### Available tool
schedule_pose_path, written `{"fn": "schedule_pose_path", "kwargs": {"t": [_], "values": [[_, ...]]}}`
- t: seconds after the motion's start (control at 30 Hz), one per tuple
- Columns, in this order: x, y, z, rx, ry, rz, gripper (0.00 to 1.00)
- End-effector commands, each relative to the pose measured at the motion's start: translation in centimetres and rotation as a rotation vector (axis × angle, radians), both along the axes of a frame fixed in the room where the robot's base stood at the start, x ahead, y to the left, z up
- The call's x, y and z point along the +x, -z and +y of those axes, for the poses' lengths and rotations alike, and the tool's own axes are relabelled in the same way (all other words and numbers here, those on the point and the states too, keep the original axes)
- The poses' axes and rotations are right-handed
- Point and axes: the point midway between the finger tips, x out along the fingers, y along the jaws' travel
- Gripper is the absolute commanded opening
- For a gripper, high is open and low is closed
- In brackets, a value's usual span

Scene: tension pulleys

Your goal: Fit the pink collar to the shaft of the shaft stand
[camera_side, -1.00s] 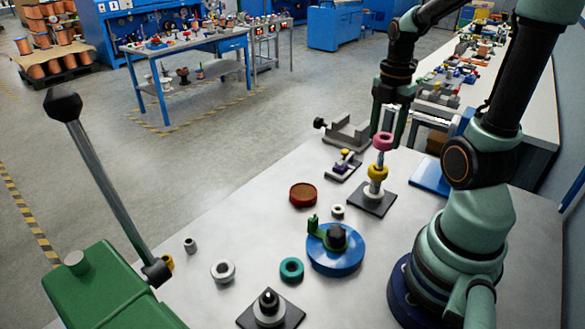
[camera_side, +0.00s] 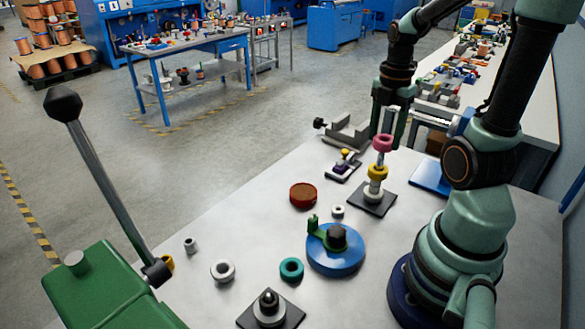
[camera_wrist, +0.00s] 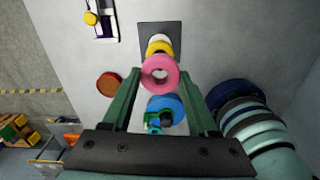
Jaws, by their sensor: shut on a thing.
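The pink collar (camera_side: 382,142) is a thick ring between the fingers of my gripper (camera_side: 386,125), which is shut on it. In the wrist view the pink collar (camera_wrist: 160,72) sits between the two green fingertips (camera_wrist: 160,74), its hole facing the camera. The shaft stand (camera_side: 373,198) is a dark square plate with an upright shaft. A yellow collar (camera_side: 377,172) is on that shaft, above a pale lower part. The pink collar is above the yellow one, near the shaft's top. I cannot tell whether the shaft's tip is inside its hole.
A blue disc with a green arm (camera_side: 335,258), a red-brown round dish (camera_side: 303,195), a teal ring (camera_side: 291,269) and white rings (camera_side: 223,270) lie nearer the camera. A second stand (camera_side: 270,312) is at the front. A small purple-and-yellow fixture (camera_side: 343,166) is left of the shaft stand.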

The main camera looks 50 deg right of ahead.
Motion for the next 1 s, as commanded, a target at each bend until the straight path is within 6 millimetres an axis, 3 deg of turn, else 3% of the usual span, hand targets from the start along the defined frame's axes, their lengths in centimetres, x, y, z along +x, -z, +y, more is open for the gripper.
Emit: {"fn": "schedule_pose_path", "kwargs": {"t": [1.0], "values": [[0.0,2.9,0.0,0.001,0.000,0.001,0.05]]}}
